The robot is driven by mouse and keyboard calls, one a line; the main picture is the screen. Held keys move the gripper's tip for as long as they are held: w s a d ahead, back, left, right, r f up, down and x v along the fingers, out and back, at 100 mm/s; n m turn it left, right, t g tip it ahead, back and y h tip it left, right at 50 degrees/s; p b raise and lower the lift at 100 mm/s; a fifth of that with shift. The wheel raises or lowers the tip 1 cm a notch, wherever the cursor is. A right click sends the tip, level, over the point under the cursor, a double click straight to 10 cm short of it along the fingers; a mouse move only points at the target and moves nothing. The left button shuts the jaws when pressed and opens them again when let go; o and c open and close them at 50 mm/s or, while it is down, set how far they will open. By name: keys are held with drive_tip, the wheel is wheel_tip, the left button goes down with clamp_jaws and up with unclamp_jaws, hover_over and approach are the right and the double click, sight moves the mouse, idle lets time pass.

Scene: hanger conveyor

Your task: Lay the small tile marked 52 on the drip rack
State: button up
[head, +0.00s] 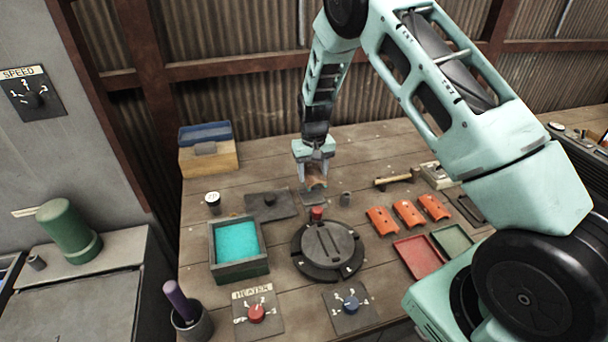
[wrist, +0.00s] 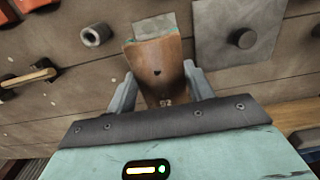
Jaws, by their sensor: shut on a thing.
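The small tile (wrist: 160,72), curved and orange-brown with a small hole and the mark 52, is in the wrist view between the fingers. My gripper (wrist: 157,88) is shut on its sides. In the head view the tile (head: 316,182) hangs below my gripper (head: 315,172), over the back-middle of the bench. A small grey-green flat piece (wrist: 155,26) shows at the tile's far end; I cannot tell whether it touches the tile. I cannot tell for sure which thing is the drip rack; a dark, shallow frame (head: 469,209) lies at the right.
A box of turquoise liquid (head: 240,273), a round dark turntable (head: 328,250) and a knobbed plate (head: 268,205) lie nearby. Three orange tiles (head: 407,213) lie right, behind red (head: 415,257) and green (head: 452,240) trays.

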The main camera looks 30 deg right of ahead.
sight(313, 172)
drive_tip(key=shift+f+b, duration=2.05)
drive_tip(key=shift+f, duration=1.3)
drive_tip(key=o, duration=1.1)
drive_tip(key=shift+r, duration=0.15)
wheel_tip(313, 172, up, 17)
drive_tip(key=b, duration=0.4)
